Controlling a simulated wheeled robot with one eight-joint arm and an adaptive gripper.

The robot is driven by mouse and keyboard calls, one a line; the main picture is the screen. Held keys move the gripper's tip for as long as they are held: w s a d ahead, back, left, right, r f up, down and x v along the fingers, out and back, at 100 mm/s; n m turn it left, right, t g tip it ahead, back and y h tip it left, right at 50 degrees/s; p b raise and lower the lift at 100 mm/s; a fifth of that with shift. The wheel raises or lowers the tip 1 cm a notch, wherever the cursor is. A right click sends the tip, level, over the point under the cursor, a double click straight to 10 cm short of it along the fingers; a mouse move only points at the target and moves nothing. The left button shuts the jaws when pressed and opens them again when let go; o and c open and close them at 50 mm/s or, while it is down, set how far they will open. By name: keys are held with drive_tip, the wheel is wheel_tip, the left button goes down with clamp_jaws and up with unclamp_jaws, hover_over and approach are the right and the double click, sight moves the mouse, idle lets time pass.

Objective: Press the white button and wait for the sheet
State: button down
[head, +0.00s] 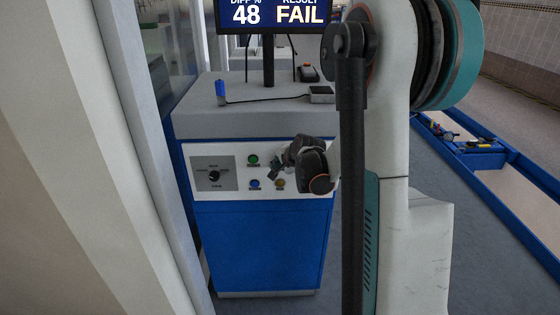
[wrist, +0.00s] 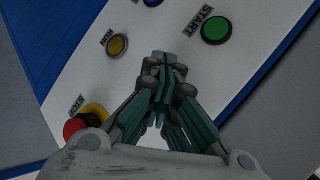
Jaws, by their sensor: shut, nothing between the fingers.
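No white button shows clearly in either view; the area behind my fingers is hidden. My gripper (head: 275,171) is at the front panel (head: 237,160) of the blue cabinet, right of the green button (head: 253,160). In the wrist view my gripper (wrist: 162,62) is shut and empty over the pale panel, between the green START button (wrist: 216,29) and the yellow button (wrist: 117,45). Whether the fingertips touch the panel, I cannot tell. No sheet is visible.
A red STOP button (wrist: 76,128) with a yellow ring is at lower left. A blue button (head: 254,184) and a rotary switch (head: 214,175) are on the panel. A screen (head: 272,14) reads 48 and FAIL. A grey-topped device (head: 321,94) lies on the cabinet.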

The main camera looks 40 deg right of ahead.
drive_tip(key=shift+s+a, duration=0.3)
drive_tip(key=shift+s, duration=0.2)
drive_tip(key=s+a, duration=0.1)
drive_tip(key=s, duration=0.1)
drive_tip(key=s+a, duration=0.1)
drive_tip(key=s, duration=0.1)
drive_tip(key=shift+a, duration=0.4)
idle(0.7)
